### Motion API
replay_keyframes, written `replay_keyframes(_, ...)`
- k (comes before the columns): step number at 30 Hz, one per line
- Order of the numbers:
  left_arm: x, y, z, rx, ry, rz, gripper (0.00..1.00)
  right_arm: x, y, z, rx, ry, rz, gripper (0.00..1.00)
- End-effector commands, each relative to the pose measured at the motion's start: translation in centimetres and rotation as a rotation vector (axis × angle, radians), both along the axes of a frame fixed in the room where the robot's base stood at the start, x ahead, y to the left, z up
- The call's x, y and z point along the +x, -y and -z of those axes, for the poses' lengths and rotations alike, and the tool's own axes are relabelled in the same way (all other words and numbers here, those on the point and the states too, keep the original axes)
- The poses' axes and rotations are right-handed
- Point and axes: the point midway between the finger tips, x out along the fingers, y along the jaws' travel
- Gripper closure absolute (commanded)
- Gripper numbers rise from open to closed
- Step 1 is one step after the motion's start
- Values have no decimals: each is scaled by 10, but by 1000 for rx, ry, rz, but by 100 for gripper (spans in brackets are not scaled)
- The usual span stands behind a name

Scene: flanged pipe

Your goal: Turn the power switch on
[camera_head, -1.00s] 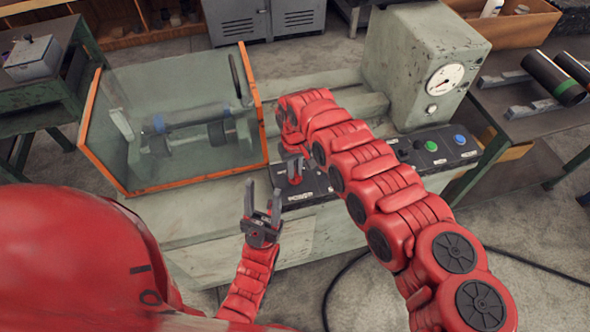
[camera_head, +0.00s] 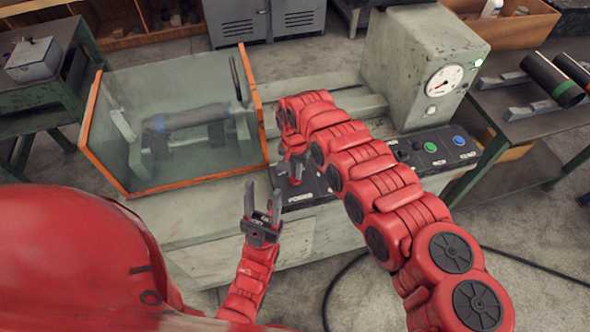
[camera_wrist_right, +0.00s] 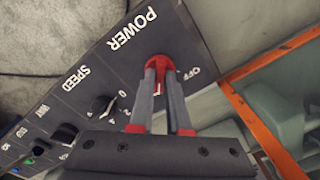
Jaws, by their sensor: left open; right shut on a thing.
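The red power switch (camera_wrist_right: 159,66) is a knob on the dark control panel (camera_wrist_right: 125,65), beside the printed words POWER and OFF in the right wrist view. My right gripper (camera_wrist_right: 160,75) is shut on this knob, one finger on each side. In the head view my right gripper (camera_head: 295,165) reaches down to the panel's left end, and my arm partly covers the panel. A green lamp (camera_head: 479,62) glows on the grey housing (camera_head: 415,75). My left gripper (camera_head: 262,208) is open and empty, in front of the machine.
A glass enclosure with an orange frame (camera_head: 262,130) stands left of the panel, with a flanged pipe (camera_head: 185,120) inside. The panel also has a black speed knob (camera_wrist_right: 104,104), a green button (camera_head: 430,146) and a blue button (camera_head: 459,140). A round gauge (camera_head: 445,80) is on the housing.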

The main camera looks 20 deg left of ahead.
Motion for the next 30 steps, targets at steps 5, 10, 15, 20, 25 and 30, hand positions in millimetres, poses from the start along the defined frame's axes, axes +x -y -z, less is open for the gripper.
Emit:
replay_keyframes(5, 0, 0, -1, 0, 0, 0, 50, 1, -1, -2, 2, 4, 59, 100)
replay_keyframes(10, 0, 0, -2, 0, 0, 0, 50, 2, -1, -1, 2, 4, 85, 100)
replay_keyframes(15, 0, 0, -2, 0, 0, 0, 50, 2, -1, -1, 2, 4, 92, 100)
replay_keyframes(20, 0, 0, -2, 0, 0, 0, 50, 2, 0, -1, 2, 4, 92, 100)
replay_keyframes(25, 0, 0, -2, 0, 0, 0, 50, 2, 0, -1, 2, 3, 91, 71)
replay_keyframes(30, 0, 0, -2, 0, 0, 0, 50, 1, 0, -1, 2, 2, 90, 55)
